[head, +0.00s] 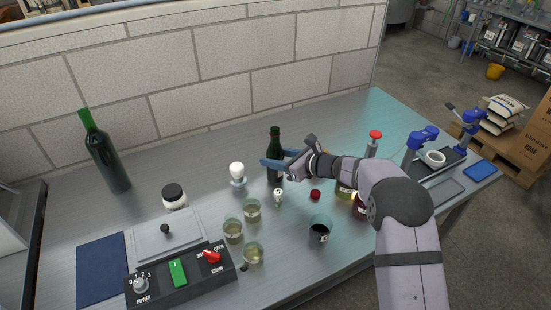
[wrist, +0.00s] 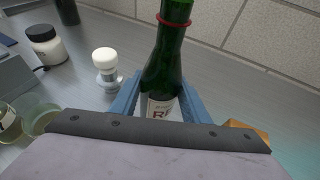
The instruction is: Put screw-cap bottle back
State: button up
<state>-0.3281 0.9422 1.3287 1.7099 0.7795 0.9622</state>
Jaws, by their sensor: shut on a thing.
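A dark green bottle (head: 275,145) with a red ring round its neck stands upright near the middle of the bench in the head view. It also shows in the wrist view (wrist: 165,60), with part of a white label visible. My gripper (wrist: 160,97) is shut on its body, one blue finger on each side. In the head view my gripper (head: 281,163) comes in from the right. I cannot tell whether the bottle's base touches the bench. A small red cap (head: 315,194) lies on the bench to the right of the bottle.
A white-topped stopper (head: 237,172) stands left of the bottle. Several glasses (head: 252,209) and a dark beaker (head: 320,229) stand in front. A taller green bottle (head: 105,155) and a white jar (head: 174,196) are farther left. The wall (head: 200,70) runs behind the bench.

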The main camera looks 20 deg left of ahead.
jog(key=shift+f, duration=0.2)
jog(key=shift+f, duration=0.1)
jog(key=shift+f, duration=0.1)
jog(key=o, duration=1.4)
jog(key=shift+d, duration=0.1)
jog(key=b+v, duration=0.2)
jog(key=v, duration=1)
jog(key=shift+s, duration=0.1)
